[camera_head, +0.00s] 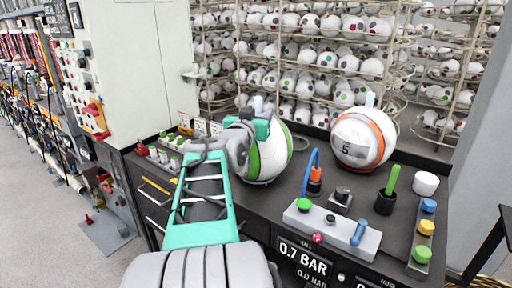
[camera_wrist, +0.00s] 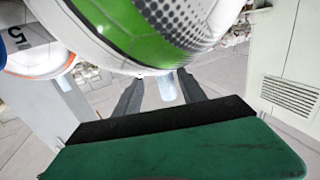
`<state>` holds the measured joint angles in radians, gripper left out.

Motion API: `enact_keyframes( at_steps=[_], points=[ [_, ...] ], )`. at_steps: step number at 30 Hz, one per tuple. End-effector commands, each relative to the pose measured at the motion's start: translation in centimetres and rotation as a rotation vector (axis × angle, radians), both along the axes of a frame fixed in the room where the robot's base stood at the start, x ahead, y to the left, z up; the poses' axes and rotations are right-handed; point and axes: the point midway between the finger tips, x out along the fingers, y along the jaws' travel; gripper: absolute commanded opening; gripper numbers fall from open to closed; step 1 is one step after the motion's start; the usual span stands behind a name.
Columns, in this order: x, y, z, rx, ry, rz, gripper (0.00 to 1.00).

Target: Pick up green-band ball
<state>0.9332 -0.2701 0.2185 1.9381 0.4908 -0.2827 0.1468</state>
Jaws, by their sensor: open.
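The green-band ball (camera_head: 275,155), white with a broad green stripe, sits on the dark bench top, partly hidden behind my gripper in the head view. A pale peg (camera_head: 258,105) stands up at its top. In the wrist view the ball (camera_wrist: 165,35) fills the upper middle, and the pale peg (camera_wrist: 167,90) shows between my fingers. My gripper (camera_wrist: 160,83) is open, its two dark fingers on either side of the peg, close to the ball. I cannot tell whether they touch it.
An orange-band ball (camera_head: 362,138) marked 5 stands to the right with its own peg. Ball racks (camera_head: 320,55) stand behind.

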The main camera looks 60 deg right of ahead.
Motion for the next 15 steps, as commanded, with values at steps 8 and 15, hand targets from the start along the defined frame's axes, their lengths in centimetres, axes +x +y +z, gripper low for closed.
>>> enact_keyframes(
  at_steps=[8, 15],
  points=[
    [1.4, -4.5, 0.7, 0.003, 0.001, -0.001, 0.48],
    [1.7, -5.4, 0.4, 0.002, 0.0, 0.002, 0.48]
  ],
)
